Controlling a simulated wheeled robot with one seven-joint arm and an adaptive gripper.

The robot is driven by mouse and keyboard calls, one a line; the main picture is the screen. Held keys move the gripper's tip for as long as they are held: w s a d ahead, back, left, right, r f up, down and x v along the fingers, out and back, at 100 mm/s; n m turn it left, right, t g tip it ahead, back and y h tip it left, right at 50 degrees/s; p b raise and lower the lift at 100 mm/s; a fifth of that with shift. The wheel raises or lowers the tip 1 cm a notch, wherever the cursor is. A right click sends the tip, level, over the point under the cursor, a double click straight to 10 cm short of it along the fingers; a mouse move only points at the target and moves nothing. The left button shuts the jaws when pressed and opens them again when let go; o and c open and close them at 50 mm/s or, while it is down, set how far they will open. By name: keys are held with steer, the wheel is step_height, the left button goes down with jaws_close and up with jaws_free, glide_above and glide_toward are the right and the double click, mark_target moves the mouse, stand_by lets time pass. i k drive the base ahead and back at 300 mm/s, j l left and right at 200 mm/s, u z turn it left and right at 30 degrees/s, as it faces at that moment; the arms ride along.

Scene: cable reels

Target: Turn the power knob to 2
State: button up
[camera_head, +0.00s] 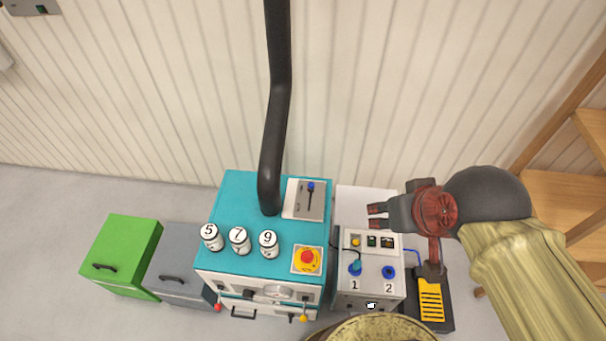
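A white and grey control box (352,290) stands right of the teal machine. Its top has a blue knob-like part (355,268) above the label 1 and a round blue part (388,271) above the label 2. A small pale part (371,306) shows at its front edge. I cannot tell for certain which of these is the power knob. My gripper (376,215) is over the back of the box, its fingers pointing left with a gap between them. It looks open and empty, apart from the blue parts.
The teal machine (240,190) bears canisters 5, 7 and 9, a red button (307,258) and a tall black pipe (275,120). Green (125,240) and grey cabinets (180,265) stand left. A black and yellow device (431,300) is right of the box. Wooden shelves (565,195) stand far right.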

mark_target(247, 294)
steer(key=u, duration=1.35)
